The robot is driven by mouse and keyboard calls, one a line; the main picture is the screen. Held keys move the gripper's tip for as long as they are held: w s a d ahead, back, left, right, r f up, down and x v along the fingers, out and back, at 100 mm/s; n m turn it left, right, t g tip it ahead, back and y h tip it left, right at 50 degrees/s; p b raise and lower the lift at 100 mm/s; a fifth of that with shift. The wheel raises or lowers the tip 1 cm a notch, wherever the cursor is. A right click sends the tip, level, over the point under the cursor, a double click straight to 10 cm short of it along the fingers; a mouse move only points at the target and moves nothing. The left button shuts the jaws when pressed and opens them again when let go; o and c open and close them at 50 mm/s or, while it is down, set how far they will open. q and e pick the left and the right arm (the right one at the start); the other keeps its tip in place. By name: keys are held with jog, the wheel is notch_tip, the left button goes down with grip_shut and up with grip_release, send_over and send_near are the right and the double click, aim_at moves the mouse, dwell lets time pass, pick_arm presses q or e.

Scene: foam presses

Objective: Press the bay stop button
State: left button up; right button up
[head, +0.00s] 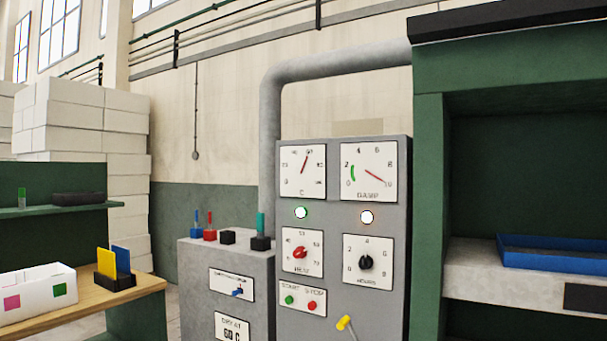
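A grey control cabinet (342,235) stands in the middle of the head view. Low on its front is a white plate (301,298) marked START and STOP. A green button (289,300) sits under START and a red button (312,306) sits under STOP. Both look uncovered, and nothing touches them. I cannot read a bay label on the plate. Neither of my grippers is in view.
Above the buttons are a red knob (300,253), a black knob (366,262) and dials. A yellow-tipped lever (344,323) sticks out lower right. A lower grey console (226,280) stands left, a wooden bench (140,291) further left, and a green frame (428,200) right.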

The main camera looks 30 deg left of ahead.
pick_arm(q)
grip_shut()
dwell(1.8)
